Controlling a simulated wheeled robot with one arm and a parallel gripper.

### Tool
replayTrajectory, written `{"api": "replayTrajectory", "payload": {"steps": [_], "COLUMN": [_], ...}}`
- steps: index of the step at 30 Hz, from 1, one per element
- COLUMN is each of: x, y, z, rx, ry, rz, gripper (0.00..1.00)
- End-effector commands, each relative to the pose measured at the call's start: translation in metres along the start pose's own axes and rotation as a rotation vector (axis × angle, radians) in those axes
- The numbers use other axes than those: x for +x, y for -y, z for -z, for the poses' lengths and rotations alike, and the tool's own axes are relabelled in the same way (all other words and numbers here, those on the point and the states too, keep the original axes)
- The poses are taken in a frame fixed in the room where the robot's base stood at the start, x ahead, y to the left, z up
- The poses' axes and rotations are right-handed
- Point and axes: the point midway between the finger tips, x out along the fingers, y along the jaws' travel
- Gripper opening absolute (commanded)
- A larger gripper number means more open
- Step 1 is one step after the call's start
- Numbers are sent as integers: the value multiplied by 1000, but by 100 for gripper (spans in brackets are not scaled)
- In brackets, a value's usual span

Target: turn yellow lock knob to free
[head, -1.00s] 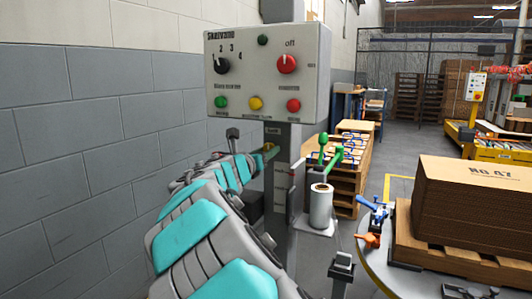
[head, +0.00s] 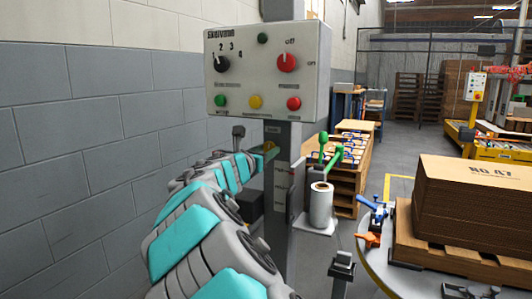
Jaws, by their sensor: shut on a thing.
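The yellow lock knob (head: 269,147) shows as a small yellow patch on the grey post (head: 283,185) below the control box. My arm reaches up from the bottom of the head view to this spot. My gripper (head: 263,154) is at the knob, small and partly hidden by my own wrist. It is shut on the yellow lock knob. The knob's exact turn angle is too small to read.
The control box (head: 267,72) with knobs and coloured buttons sits above the gripper. A grey block wall (head: 80,150) is at left. A white roll (head: 321,205) stands right of the post. Stacked brown cartons (head: 475,195) on a round table are at right.

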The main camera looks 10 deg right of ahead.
Motion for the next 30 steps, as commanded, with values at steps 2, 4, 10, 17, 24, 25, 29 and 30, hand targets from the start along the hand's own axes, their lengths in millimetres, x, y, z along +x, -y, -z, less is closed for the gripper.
{"api": "replayTrajectory", "payload": {"steps": [2, 4, 10, 17, 24, 25, 29, 30], "x": [0, 0, 0, 0, 0, 0, 0, -1], "y": [0, 0, 1, 0, 0, 1, 0, -1], "z": [0, 0, 1, 1, 2, 2, 2, 2], "rx": [69, 134, 327, 545, 774, 802, 925, 962], "ry": [4, 4, 2, 4, 3, 3, 3, 2], "rz": [1, 1, 1, -2, 0, 0, -2, -3], "gripper": [0, 0, 0, 0, 0, 0, 0, 0]}}
